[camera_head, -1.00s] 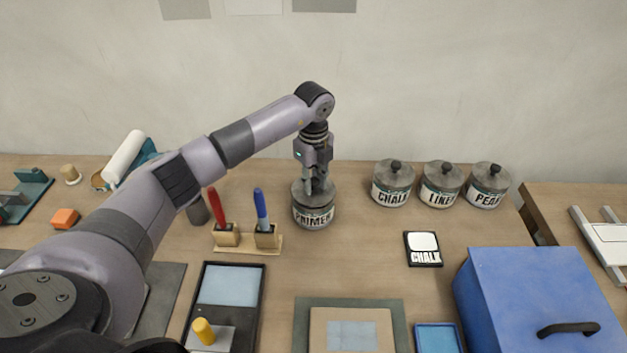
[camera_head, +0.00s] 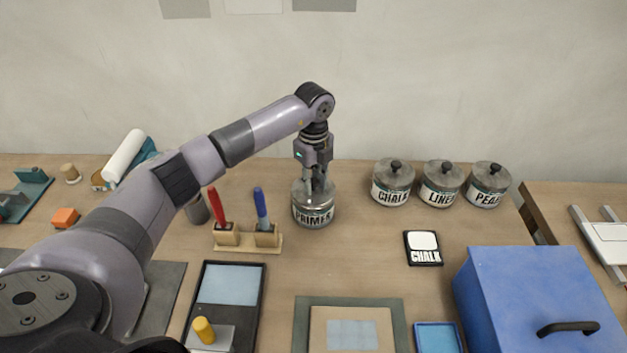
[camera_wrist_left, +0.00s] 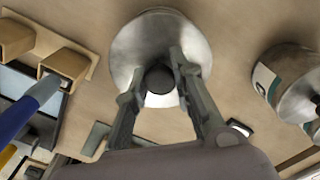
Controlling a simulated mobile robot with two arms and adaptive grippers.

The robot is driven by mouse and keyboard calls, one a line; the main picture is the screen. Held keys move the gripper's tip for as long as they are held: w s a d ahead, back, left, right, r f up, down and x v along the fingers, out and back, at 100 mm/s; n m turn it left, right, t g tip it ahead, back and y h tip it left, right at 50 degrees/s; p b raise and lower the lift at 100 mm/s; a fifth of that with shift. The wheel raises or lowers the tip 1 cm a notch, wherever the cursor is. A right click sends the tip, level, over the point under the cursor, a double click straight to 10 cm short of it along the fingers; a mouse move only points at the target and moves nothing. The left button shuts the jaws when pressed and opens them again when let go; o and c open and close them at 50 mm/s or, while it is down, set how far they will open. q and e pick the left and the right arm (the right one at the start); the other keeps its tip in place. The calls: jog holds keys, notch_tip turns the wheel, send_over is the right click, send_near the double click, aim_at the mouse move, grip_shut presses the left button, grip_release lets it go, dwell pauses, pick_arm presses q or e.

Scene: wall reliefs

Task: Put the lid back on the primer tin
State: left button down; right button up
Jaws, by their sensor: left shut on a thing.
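The primer tin (camera_head: 313,216) stands upright on the bench in the head view, its label facing me. A grey metal lid (camera_head: 328,189) is at its top; I cannot tell from here whether it is fully seated. In the left wrist view the lid (camera_wrist_left: 132,50) appears as a round shiny disc with a dark knob (camera_wrist_left: 160,80) in its middle. My left gripper (camera_head: 316,189) points straight down over the tin, its fingers shut on the knob from both sides. The lid hides the tin's opening. My right gripper is not in view.
Several lidded tins, including the chalk tin (camera_head: 392,187), stand to the right along the wall. A red-handled tool (camera_head: 216,204) and a blue one (camera_head: 261,207) stand in a wooden holder (camera_head: 247,243) close at left. A blue box (camera_head: 535,295) is front right.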

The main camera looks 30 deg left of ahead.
pick_arm(q)
jog(key=c, duration=1.3)
grip_release()
jog(key=shift+o, duration=0.4)
jog(key=o, duration=0.4)
jog(key=shift+r+p, duration=2.5)
jog(key=shift+r, duration=1.05)
